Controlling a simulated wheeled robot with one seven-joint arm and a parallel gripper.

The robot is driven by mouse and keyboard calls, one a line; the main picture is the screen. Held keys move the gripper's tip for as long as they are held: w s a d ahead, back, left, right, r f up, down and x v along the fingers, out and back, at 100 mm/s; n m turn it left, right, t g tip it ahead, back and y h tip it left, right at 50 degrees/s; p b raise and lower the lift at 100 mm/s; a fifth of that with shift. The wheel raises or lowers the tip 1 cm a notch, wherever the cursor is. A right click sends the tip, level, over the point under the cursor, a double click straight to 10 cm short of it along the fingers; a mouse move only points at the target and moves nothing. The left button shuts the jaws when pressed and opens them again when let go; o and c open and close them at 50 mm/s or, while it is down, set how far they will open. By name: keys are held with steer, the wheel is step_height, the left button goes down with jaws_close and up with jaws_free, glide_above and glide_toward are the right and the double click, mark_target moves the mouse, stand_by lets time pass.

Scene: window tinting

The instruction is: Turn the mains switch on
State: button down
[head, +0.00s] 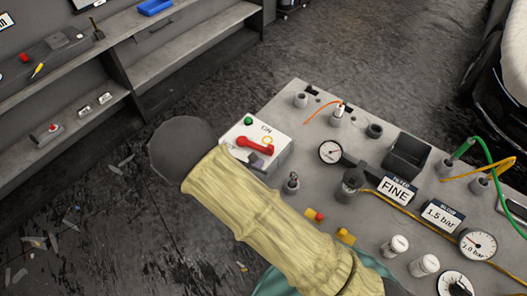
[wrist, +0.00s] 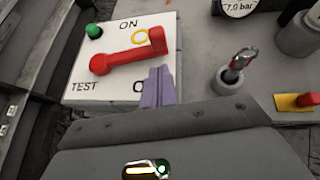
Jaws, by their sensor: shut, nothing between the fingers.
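The mains switch is a white box (head: 256,133) with a red handle (head: 255,146), at the left end of the grey bench. In the wrist view the red handle (wrist: 125,54) lies roughly sideways across the white face, its right end by a yellow ring under "ON". "TEST" is printed at the lower left; another label beside my fingers is partly hidden. My gripper (wrist: 158,72) is shut and empty, its purple-grey fingertips just below the handle's right end; I cannot tell whether they touch. In the head view my gripper (head: 256,160) is at the box's near side, partly hidden by my yellow-sleeved arm.
A green button (wrist: 94,31) sits on the box's upper left corner. A metal-tipped post (head: 292,182) stands right of the box, with a red-and-yellow part (head: 315,215) nearer. Gauges, a dark bin (head: 407,155) and hoses fill the bench's right. Shelves (head: 185,50) stand across open floor.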

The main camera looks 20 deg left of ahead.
mark_target(268, 151)
steer(key=w, duration=0.1)
steer(key=p, duration=0.1)
steer(key=w, duration=0.1)
steer(key=shift+w+d+r, duration=0.25)
steer(key=shift+w+d, duration=0.05)
steer(key=shift+w, duration=0.05)
steer(key=shift+w+d+f+p, duration=0.15)
steer(key=shift+w+p, duration=0.2)
steer(key=shift+w, duration=0.2)
